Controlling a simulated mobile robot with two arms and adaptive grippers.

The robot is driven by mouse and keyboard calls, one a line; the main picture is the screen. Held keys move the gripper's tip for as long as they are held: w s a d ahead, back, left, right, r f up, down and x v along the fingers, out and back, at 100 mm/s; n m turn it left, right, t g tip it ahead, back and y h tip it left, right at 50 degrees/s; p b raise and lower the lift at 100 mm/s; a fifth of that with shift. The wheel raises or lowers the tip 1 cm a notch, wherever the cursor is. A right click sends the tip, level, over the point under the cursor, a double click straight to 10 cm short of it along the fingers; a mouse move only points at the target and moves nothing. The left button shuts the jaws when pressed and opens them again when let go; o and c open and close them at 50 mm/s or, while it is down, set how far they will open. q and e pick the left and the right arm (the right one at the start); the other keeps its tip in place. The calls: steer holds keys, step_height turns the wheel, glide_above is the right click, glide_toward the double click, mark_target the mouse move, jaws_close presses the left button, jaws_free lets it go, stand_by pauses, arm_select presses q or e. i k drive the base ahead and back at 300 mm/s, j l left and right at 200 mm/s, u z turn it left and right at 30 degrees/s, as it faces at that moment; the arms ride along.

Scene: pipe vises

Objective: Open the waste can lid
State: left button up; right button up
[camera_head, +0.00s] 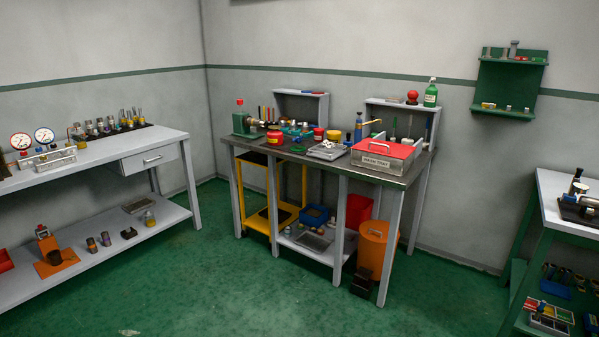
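An orange can (371,254), which looks like the waste can, stands on the green floor under the right end of the metal workbench. Its orange lid (374,230) appears closed on top. A bench leg stands close to its right side and another to its left. A dark block-like thing (361,281) sits low at the can's front; I cannot tell whether it is a pedal. Neither of my grippers is in view.
The workbench (330,172) holds a red-lidded tray box (385,155) and several tools. A yellow frame (258,220) and lower shelf stand left of the can. A white bench (95,160) is at left, a green-framed table (560,215) at right.

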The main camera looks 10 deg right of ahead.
mark_target(380, 228)
steer(key=i+l+z, duration=0.15)
steer(key=i+z, duration=0.95)
steer(key=k+j, duration=0.05)
